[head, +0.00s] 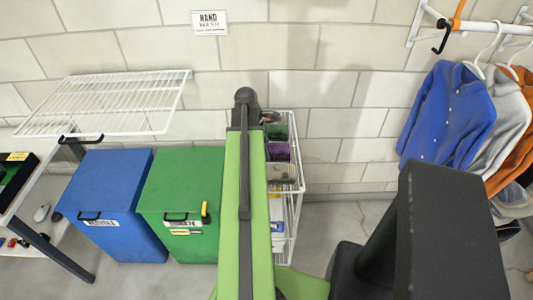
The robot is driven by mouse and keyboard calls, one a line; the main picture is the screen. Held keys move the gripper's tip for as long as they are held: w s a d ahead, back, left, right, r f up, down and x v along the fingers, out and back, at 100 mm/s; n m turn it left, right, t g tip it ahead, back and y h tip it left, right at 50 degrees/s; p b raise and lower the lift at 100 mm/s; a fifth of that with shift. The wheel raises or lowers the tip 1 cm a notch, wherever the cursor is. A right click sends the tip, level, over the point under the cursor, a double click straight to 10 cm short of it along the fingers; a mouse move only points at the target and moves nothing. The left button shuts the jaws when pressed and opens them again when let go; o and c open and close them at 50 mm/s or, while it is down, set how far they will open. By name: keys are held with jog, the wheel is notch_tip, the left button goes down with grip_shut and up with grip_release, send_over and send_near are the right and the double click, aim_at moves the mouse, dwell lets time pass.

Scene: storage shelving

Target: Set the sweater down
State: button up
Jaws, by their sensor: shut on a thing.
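My gripper is not in view; only my green arm shows, running up the middle to a dark rounded joint. I cannot tell which thing is the task's sweater, and no held garment shows. A blue buttoned garment (452,112), a light grey garment (508,110) and an orange garment (517,140) hang on white hangers at the right. Folded cloth-like items lie in a white wire rack (294,205) just right of my arm: dark green (277,131), purple (278,152) and tan (281,172). My arm hides the rack's left part.
A blue bin (115,195) and a green bin (180,190) stand lidded at the left. A white wire shelf (115,95) is on the wall above them. A table (20,190) is at the far left. Grey floor (325,225) shows clear right of the rack.

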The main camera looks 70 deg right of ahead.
aim_at(270, 148)
grip_shut()
jog(key=shift+r, duration=0.3)
jog(key=r+p, duration=0.4)
jog(key=p, duration=0.1)
jog(key=shift+s+r, duration=0.2)
jog(key=shift+r, duration=0.15)
jog(key=s+a+r+p, duration=0.2)
jog(key=s+r+p, duration=0.3)
jog(key=s, duration=0.6)
jog(key=shift+r+p, duration=0.35)
jog(key=shift+p, duration=0.15)
